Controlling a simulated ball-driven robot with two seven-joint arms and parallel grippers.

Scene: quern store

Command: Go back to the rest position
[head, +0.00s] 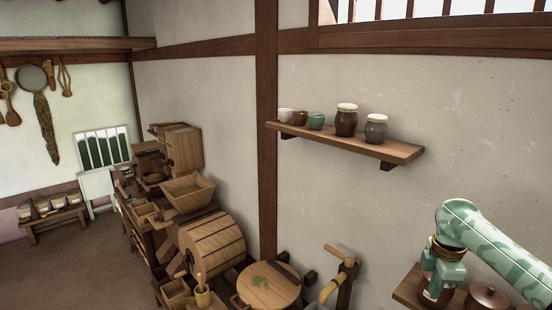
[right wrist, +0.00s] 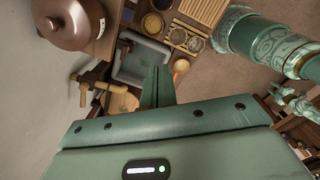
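My right arm comes in at the right of the head view and bends down. Its gripper (head: 436,284) points downward beside the low shelf at the lower right; its fingertips are hard to make out there. In the right wrist view the two green fingers of the right gripper (right wrist: 161,74) lie together with only a thin line between them, and nothing shows held.
A lidded brown pot (head: 486,297) stands on the low shelf (head: 408,291), close to the right gripper. A wall shelf (head: 392,148) with jars and cups is above. Wooden querns and boxes, among them a drum (head: 212,243), line the wall. Floor (head: 80,270) is clear at left.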

